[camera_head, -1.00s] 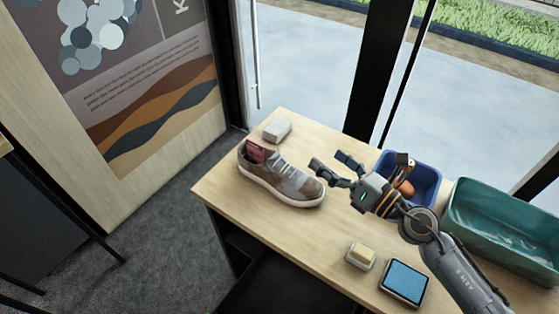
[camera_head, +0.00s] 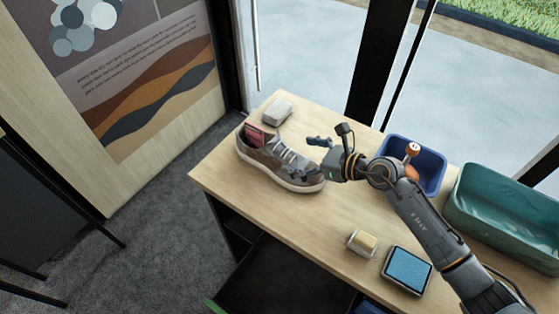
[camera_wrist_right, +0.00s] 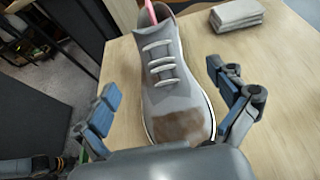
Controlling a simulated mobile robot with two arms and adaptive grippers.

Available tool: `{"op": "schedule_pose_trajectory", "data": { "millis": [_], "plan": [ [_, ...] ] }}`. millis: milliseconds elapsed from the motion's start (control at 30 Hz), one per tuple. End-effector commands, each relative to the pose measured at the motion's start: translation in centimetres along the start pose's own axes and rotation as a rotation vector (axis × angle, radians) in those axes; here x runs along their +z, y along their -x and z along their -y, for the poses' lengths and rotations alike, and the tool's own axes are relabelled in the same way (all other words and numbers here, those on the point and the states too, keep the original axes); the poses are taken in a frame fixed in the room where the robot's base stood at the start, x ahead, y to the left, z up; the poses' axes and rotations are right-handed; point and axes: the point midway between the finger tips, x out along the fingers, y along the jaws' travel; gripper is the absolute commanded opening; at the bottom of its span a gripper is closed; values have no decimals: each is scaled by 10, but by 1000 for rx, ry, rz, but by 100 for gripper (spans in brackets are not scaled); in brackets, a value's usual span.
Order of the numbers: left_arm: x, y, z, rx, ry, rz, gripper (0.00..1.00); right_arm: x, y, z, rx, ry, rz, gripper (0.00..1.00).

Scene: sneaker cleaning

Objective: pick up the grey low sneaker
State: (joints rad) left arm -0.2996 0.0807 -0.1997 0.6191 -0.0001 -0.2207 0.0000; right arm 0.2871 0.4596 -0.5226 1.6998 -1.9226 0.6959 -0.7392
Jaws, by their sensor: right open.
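The grey low sneaker (camera_head: 277,163) stands upright on the table near its left end, toe pointing right. It has white laces, a white sole and a brown dirt stain on the toe, clear in the right wrist view (camera_wrist_right: 165,85). Something red sits in its opening. My right gripper (camera_head: 312,156) is open above the sneaker's toe end. In the right wrist view its fingers (camera_wrist_right: 165,100) lie on either side of the shoe, with nothing gripped. The near finger partly covers the toe in the head view. My left gripper is not in view.
A folded grey cloth (camera_head: 277,112) lies behind the sneaker. A blue bin (camera_head: 432,171) with a brush and a teal tub (camera_head: 505,225) stand at right. A small yellow-topped block (camera_head: 362,242) and a blue pad (camera_head: 408,270) lie in front. The table's middle is clear.

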Motion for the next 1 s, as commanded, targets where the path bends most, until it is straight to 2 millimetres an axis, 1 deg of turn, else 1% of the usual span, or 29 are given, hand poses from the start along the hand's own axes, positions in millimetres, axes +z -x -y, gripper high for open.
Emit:
{"op": "schedule_pose_trajectory", "data": {
  "millis": [33, 133, 200, 300, 567, 600, 667, 700, 767, 800, 933, 967, 1000],
  "plan": [
    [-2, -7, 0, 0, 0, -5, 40, -3, -9, 0, 2, -2, 3, 96],
    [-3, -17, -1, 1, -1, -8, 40, -6, -25, 1, 2, -2, 4, 96],
    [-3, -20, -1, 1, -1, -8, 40, -6, -35, 1, 2, -3, 4, 96],
    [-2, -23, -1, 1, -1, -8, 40, -4, -44, 2, 0, -2, 3, 96],
    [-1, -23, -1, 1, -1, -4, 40, -4, -47, 2, 0, -2, 1, 96],
    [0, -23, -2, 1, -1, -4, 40, -4, -47, 2, 0, -2, 1, 94],
    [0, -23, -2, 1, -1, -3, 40, -4, -47, 2, 0, -2, 1, 82],
    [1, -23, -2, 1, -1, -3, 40, -4, -47, 2, 0, -2, 1, 73],
    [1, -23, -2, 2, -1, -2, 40, -4, -47, 2, 0, -2, 1, 61],
    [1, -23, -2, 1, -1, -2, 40, -4, -47, 2, 0, -2, 1, 53],
    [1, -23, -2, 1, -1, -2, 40, -4, -47, 1, 0, -2, 0, 26],
    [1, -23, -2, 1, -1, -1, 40, -2, -47, 2, -1, -1, 4, 23],
    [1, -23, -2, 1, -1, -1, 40, -2, -47, 2, -1, -2, 4, 23]
  ]
}}
